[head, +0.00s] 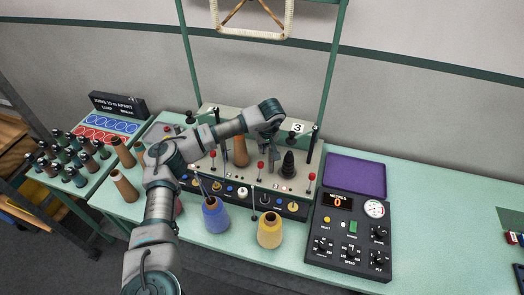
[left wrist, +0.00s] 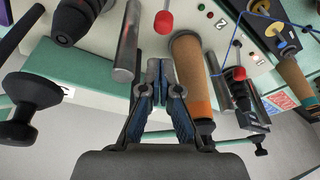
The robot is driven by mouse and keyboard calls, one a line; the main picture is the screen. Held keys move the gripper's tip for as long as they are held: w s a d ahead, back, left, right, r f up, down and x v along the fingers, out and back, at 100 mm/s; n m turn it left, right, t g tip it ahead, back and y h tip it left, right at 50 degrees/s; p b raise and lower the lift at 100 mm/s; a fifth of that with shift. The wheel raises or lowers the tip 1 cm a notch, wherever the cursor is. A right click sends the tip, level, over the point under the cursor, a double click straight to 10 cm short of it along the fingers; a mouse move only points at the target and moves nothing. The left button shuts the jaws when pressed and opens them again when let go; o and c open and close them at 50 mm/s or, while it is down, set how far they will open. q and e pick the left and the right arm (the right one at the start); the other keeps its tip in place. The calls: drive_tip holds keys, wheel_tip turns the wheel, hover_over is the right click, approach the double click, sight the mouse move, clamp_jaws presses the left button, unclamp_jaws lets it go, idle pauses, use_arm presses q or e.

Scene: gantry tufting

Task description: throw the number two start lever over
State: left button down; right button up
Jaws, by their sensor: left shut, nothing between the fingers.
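The number two start lever (head: 261,167) has a red knob on a short metal stem. It stands on the front panel just right of the brown cone (head: 240,151). In the left wrist view its red knob (left wrist: 164,21) is at the top, beyond the fingertips, near a number 2 label (left wrist: 221,23). My left gripper (head: 272,158) is above and behind that lever, close to it. In the left wrist view the left gripper (left wrist: 161,68) is shut and empty, with a visible gap to the red knob. My right gripper is out of view.
Similar red-knobbed levers stand left (head: 213,155) and right (head: 312,177). A black cone (head: 288,165) stands right of my gripper. Blue (head: 215,216) and yellow (head: 269,231) yarn cones stand in front. A control box (head: 350,235) is at right. Green gantry posts rise behind.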

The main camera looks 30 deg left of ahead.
use_arm(q)
drive_tip(key=x, duration=0.3)
drive_tip(key=shift+s+a+f, duration=0.1)
drive_tip(key=shift+a, duration=0.05)
drive_tip(key=p+x, duration=0.1)
drive_tip(key=x, duration=0.4)
drive_tip(key=shift+f, duration=0.1)
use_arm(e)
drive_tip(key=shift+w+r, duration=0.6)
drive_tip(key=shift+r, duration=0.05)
use_arm(q)
drive_tip(key=shift+s, duration=0.1)
